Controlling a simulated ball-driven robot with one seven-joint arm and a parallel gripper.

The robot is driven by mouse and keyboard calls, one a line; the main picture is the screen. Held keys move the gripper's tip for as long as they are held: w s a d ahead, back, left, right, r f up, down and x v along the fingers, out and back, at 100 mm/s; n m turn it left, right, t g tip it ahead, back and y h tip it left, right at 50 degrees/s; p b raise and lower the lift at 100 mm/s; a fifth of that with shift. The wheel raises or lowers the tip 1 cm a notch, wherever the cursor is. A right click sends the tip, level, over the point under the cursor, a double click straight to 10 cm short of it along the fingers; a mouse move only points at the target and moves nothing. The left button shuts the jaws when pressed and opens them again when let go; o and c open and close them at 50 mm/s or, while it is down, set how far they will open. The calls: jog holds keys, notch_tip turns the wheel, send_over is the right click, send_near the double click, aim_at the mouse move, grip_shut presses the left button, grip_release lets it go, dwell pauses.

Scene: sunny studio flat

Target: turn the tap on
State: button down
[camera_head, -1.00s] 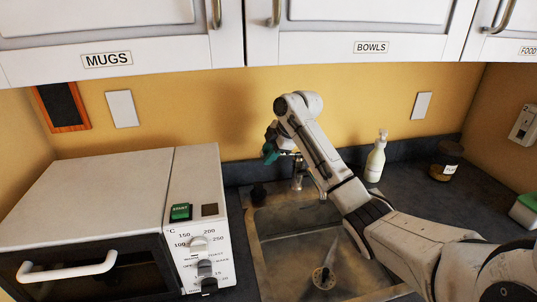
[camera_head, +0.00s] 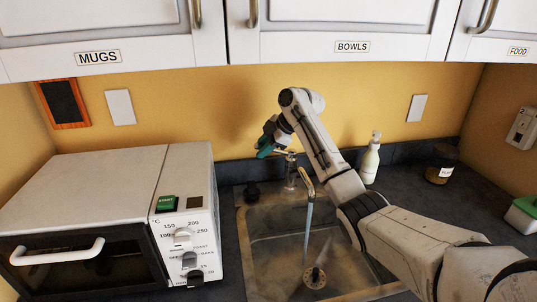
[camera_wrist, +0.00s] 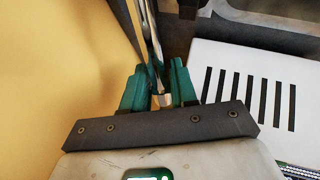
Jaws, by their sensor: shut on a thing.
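The tap (camera_head: 291,175) stands at the back of the metal sink (camera_head: 268,245), with its spout curving over the basin. A stream of water (camera_head: 308,220) falls from the spout toward the drain (camera_head: 316,278). My gripper (camera_head: 268,149) reaches over the tap from above, its green fingers at the tap's lever (camera_head: 283,152). In the wrist view, the green fingers (camera_wrist: 160,88) are shut on a shiny metal piece between them, the lever's end (camera_wrist: 162,101). My arm hides the right part of the sink.
A white toaster oven (camera_head: 100,185) stands left of the sink, and its slotted side or top (camera_wrist: 250,90) shows in the wrist view. A soap bottle (camera_head: 370,160) and a dark jar (camera_head: 441,165) stand on the counter right of the tap. Cabinets (camera_head: 340,30) hang above.

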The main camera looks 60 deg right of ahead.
jog(key=shift+s+d+r+t+y, duration=0.2)
jog(key=shift+r+t+y, duration=0.05)
jog(key=shift+r+t, duration=0.15)
jog(key=shift+s+d+r+t+y, duration=0.15)
jog(key=shift+r+t+y, duration=0.15)
jog(key=shift+r, duration=0.1)
jog(key=c, duration=1.2)
grip_release()
jog(key=shift+o, duration=0.2)
jog(key=b+v, duration=0.2)
jog(key=v, duration=0.9)
jog(key=shift+b, duration=0.3)
jog(key=shift+f, duration=0.15)
